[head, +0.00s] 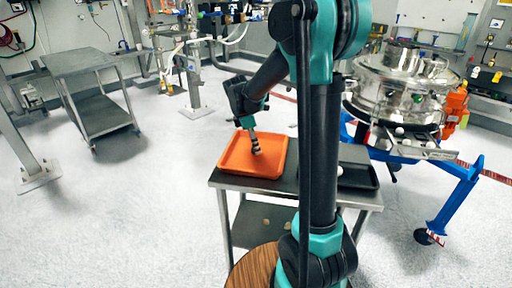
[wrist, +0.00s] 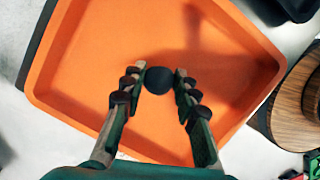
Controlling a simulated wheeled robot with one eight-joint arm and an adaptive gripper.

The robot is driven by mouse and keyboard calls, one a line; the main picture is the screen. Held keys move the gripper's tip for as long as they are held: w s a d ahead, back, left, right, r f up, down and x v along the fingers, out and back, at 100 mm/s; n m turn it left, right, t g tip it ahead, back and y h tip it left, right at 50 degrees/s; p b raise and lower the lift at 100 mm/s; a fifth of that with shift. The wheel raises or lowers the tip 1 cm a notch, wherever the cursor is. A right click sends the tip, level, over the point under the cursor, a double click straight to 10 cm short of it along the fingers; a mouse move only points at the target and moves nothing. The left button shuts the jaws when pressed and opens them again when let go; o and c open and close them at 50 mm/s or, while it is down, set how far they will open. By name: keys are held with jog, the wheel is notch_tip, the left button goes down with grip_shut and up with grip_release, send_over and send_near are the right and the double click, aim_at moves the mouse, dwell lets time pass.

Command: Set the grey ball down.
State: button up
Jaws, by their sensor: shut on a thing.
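The grey ball (wrist: 159,81) looks dark, almost black, and sits between the fingertips in the wrist view. My gripper (wrist: 160,73) is shut on it, with one finger on each side. In the head view my gripper (head: 256,149) points down over the orange tray (head: 234,162), inside its rim. The tray also fills much of the wrist view (wrist: 80,70), and its floor shows no other object. In the head view the ball is too small and hidden to make out clearly. I cannot tell whether it touches the tray floor.
The tray stands on a metal table (head: 215,183). A black tray (head: 358,176) lies at the table's right, partly behind my arm. A round wooden top (head: 250,268) is in front. A steel sifter (head: 400,85) on a blue frame stands at right. A grey cart (head: 82,62) stands back left.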

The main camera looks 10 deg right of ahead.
jog(key=shift+f, duration=0.35)
jog(key=shift+f, duration=0.1)
jog(key=o, duration=0.9)
jog(key=v, duration=1.2)
